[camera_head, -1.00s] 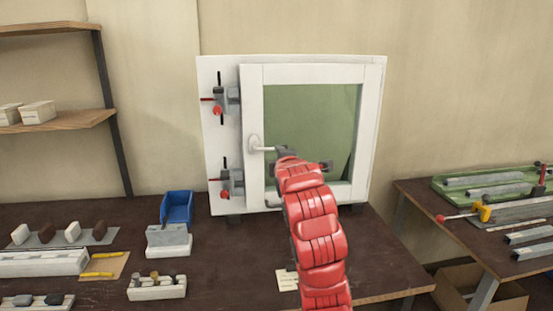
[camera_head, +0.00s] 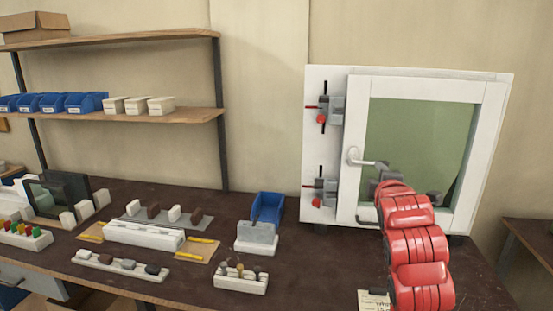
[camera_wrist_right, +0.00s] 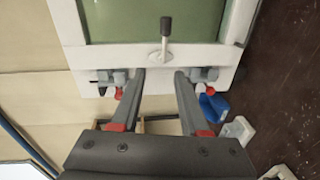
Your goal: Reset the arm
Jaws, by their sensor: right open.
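My red right arm reaches up to the white framed window unit (camera_head: 484,150) on the bench. My right gripper (camera_wrist_right: 160,78) is open and empty in the right wrist view, its two grey fingers apart. The window handle (camera_wrist_right: 164,38) lies beyond the fingertips there, apart from them. My left gripper is in neither view.
Two toggle clamps with red tips, upper (camera_head: 328,108) and lower (camera_head: 323,190), sit on the frame's left side. A blue bin (camera_head: 267,208) and several small blocks and racks stand on the dark bench (camera_head: 200,200). A shelf (camera_head: 130,116) is at the back left.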

